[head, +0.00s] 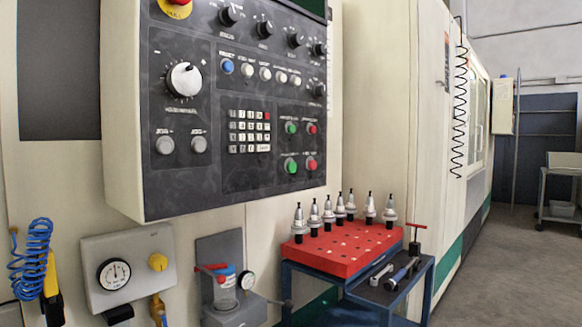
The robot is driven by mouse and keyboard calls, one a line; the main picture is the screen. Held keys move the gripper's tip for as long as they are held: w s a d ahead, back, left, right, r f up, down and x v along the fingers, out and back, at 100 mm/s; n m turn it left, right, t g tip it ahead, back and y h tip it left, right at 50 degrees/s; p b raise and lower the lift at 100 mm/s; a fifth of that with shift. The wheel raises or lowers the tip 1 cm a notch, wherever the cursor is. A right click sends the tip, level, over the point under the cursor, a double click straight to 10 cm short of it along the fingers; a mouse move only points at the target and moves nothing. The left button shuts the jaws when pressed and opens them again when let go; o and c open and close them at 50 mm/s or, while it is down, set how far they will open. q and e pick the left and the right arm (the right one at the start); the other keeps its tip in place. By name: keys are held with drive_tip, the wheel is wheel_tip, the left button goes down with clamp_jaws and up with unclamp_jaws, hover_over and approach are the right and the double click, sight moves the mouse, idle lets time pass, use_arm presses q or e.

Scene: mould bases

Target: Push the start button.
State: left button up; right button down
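A dark control panel (222,178) on the machine front fills the upper left middle of the head view. Two green buttons sit at its lower right, an upper green button (291,128) and a lower green button (291,166). A red button stands right of each, an upper red button (311,128) and a lower red button (312,164). The labels are too small to read, so I cannot tell which is the start button. Neither of my grippers is in view.
A red tool rack (343,246) with several tool holders stands on a blue cart (390,304) below the panel. A pressure gauge box (128,266) and coiled blue hose (31,258) are at lower left. Grey floor (510,270) is open at right.

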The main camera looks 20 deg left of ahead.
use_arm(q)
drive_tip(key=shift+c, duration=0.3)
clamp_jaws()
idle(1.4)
